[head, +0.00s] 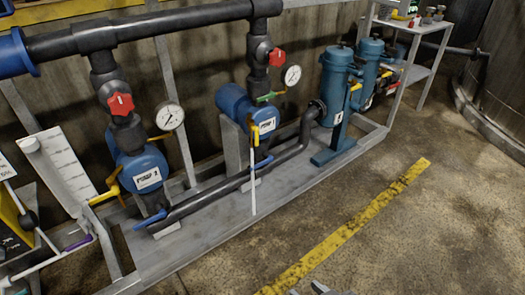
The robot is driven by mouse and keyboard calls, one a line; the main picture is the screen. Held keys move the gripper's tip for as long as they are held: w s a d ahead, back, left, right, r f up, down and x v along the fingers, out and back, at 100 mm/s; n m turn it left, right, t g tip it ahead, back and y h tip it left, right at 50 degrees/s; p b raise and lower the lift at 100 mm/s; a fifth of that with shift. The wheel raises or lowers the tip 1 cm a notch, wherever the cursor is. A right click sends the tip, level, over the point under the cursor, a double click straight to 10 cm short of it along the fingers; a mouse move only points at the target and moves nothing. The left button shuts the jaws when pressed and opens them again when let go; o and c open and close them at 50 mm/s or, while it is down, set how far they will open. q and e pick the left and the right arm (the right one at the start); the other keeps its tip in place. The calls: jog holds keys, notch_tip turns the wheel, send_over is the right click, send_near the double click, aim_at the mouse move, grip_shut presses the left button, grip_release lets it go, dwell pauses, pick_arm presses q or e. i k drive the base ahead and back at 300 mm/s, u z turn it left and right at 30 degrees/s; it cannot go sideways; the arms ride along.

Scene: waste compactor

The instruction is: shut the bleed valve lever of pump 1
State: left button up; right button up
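Two blue pumps stand on a grey skid. The left pump (143,172) has a label that seems to read "PUMP 2", though it is small. The right pump (233,102) has a label partly behind a yellow lever (255,133). A green lever (268,97) sits above it, beside the gauge, and a blue lever (262,163) lies below. The left pump has a yellow lever (108,192) and a blue lever (150,219). I cannot tell which lever is the bleed valve's. My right gripper (322,289) barely shows at the bottom edge, far from the pumps. My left gripper is out of view.
Red handwheels (120,104) and dials (170,117) sit on the pipes. Blue filter vessels (336,85) stand at the skid's right end. A white rod (252,190) stands in front of the right pump. A yellow floor stripe (345,228) crosses open concrete before the skid.

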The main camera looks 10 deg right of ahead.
aim_at(255, 129)
jog(key=z, duration=0.2)
jog(key=i, duration=1.2)
jog(key=u, duration=0.45)
